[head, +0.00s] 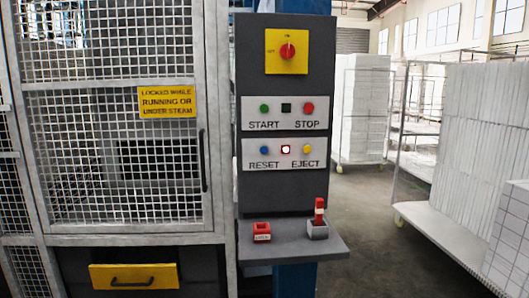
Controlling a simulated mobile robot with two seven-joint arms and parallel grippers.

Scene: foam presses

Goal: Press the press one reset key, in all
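The press control panel (287,188) is a dark upright box in the middle of the head view. Its lower white plate holds the blue RESET key (265,149) at the left, a lit whitish lamp with a red rim (286,149) in the middle and the yellow EJECT key (307,149) at the right. The plate above has the green START key (264,108), a dark square (286,107) and the red STOP key (308,108). At the top a red rotary switch (288,51) sits on a yellow plate. Neither of my grippers is in view.
A mesh guard door (110,180) with a yellow sign (167,102) stands left of the panel. A small shelf (310,248) below the panel carries a red block (262,231) and a red-and-white piece in a grey holder (318,230). Carts of white foam blocks stand right, beyond open floor.

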